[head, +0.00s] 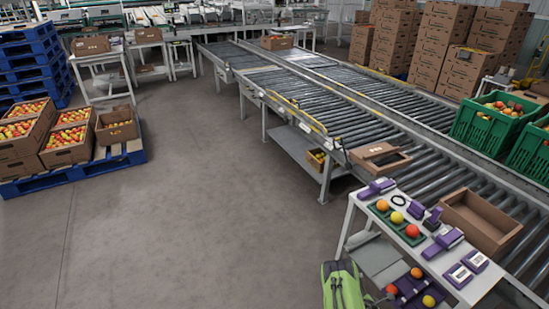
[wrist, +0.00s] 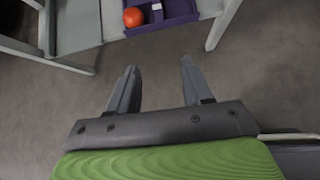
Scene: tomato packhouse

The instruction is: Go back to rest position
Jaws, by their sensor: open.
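My gripper (wrist: 158,65) is open and empty in the wrist view. Its two grey fingers stand wide apart with only bare floor between them. The green part of my own arm fills the bottom of that view. In the head view my green arm shows at the bottom, left of the white work table (head: 352,212); the fingers cannot be made out there. An orange-red tomato (wrist: 133,17) lies in a purple tray (wrist: 180,12) beyond the fingertips, apart from them.
The table's green mat (head: 383,211) carries several tomatoes, with purple devices around it. A cardboard box (head: 480,222) stands at the table's right. A roller conveyor (head: 330,100) runs behind. Crates of tomatoes stand on a blue pallet (head: 70,176) at left. The floor (head: 200,220) between is clear.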

